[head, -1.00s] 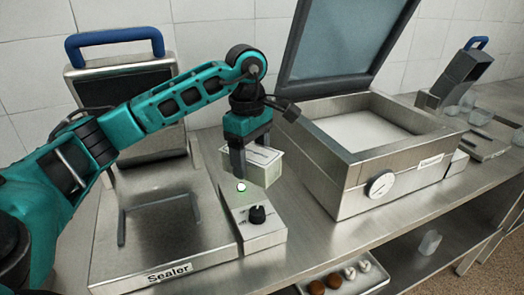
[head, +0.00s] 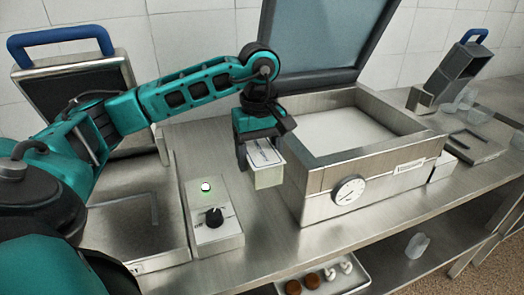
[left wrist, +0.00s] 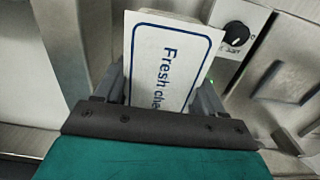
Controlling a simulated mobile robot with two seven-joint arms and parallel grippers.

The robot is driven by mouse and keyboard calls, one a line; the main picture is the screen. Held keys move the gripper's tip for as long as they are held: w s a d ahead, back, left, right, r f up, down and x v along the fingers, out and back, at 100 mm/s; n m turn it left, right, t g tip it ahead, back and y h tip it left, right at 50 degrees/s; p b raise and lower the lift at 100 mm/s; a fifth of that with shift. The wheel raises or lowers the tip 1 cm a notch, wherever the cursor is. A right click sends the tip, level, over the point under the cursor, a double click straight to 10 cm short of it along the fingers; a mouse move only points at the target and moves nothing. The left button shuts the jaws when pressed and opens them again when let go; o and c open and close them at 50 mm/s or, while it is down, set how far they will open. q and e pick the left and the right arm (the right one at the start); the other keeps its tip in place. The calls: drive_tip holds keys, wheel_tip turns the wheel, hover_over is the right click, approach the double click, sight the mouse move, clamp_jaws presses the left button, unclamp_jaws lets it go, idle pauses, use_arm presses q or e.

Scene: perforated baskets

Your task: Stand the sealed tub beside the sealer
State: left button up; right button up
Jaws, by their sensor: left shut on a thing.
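The sealed tub (head: 268,176) is a small pale box with a white label on top. My left gripper (head: 262,152) is shut on it and holds it upright. In the head view they are in the gap between the sealer's control box (head: 212,218) and the large steel machine with a raised lid (head: 330,185). I cannot tell whether the tub's base touches the bench. In the left wrist view the tub's label (left wrist: 165,65) reads "Fresh" and more text, between the fingers. The sealer (head: 125,225) stands at the left, its lid raised. My right gripper is not in view.
Bare steel bench (head: 262,240) lies in front of the tub and control box. A dial (head: 348,190) sticks out from the large machine's front. A tray (head: 320,280) with brown and white round items is on the shelf below. Clear containers (head: 468,97) stand at the far right.

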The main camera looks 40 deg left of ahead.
use_arm(q)
wheel_tip(320, 180, down, 10)
drive_tip(key=b, duration=0.7)
drive_tip(key=shift+f, duration=0.5)
drive_tip(key=shift+f+b, duration=0.2)
drive_tip(key=shift+b, duration=0.15)
drive_tip(key=shift+f, duration=0.2)
drive_tip(key=o, duration=1.3)
drive_tip(key=shift+r, duration=0.1)
